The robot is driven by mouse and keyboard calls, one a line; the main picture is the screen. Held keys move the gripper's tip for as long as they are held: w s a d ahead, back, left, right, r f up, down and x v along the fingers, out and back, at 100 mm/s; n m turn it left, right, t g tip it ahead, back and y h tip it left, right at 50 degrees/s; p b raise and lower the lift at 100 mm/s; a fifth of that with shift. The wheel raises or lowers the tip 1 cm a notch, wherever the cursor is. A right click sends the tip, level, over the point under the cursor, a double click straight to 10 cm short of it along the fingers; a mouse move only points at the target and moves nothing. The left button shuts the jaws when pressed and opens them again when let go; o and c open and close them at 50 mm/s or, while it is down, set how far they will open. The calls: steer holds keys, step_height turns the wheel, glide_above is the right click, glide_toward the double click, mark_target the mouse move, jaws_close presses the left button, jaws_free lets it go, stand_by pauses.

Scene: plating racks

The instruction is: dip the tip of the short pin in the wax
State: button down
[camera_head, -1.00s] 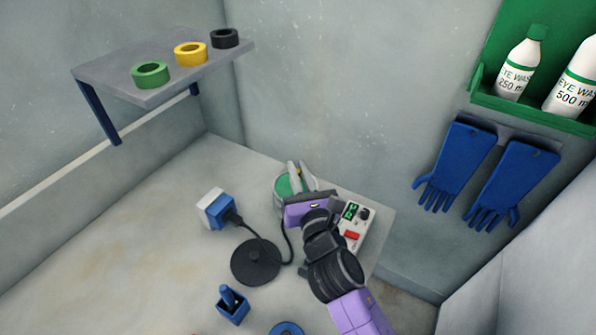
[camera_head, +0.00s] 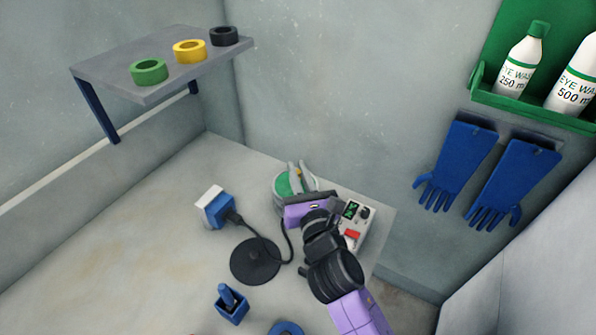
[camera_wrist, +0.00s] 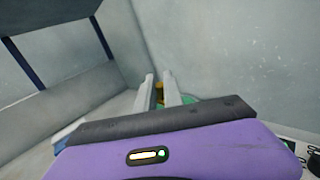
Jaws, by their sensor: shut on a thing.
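The wax is a green surface in a round pot (camera_head: 282,188) at the back of the bench, in the head view. Green also shows behind my fingers in the wrist view (camera_wrist: 190,99). My gripper (camera_head: 298,168) is over the pot, its two pale fingers pointing toward the back wall. In the wrist view my gripper (camera_wrist: 159,84) is shut on a small brownish-yellow piece, the short pin (camera_wrist: 159,92), seen between the fingers. The pin's tip is hidden, so I cannot tell whether it touches the wax. The fingers and my wrist cover part of the pot.
A control box (camera_head: 354,225) with a green display stands right of the pot. A black disc (camera_head: 255,262), a cabled blue-and-white block (camera_head: 213,208) and a blue holder with a peg (camera_head: 231,305) lie to the left and front. The bench's left side is clear.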

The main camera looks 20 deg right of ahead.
mark_target(298, 172)
steer(key=shift+f+b, duration=0.4)
steer(key=shift+f, duration=0.2)
stand_by(0.8)
steer(key=shift+r, duration=0.1)
step_height(298, 172, up, 7)
steer(key=p, duration=0.8)
steer(key=shift+s, duration=0.1)
stand_by(0.8)
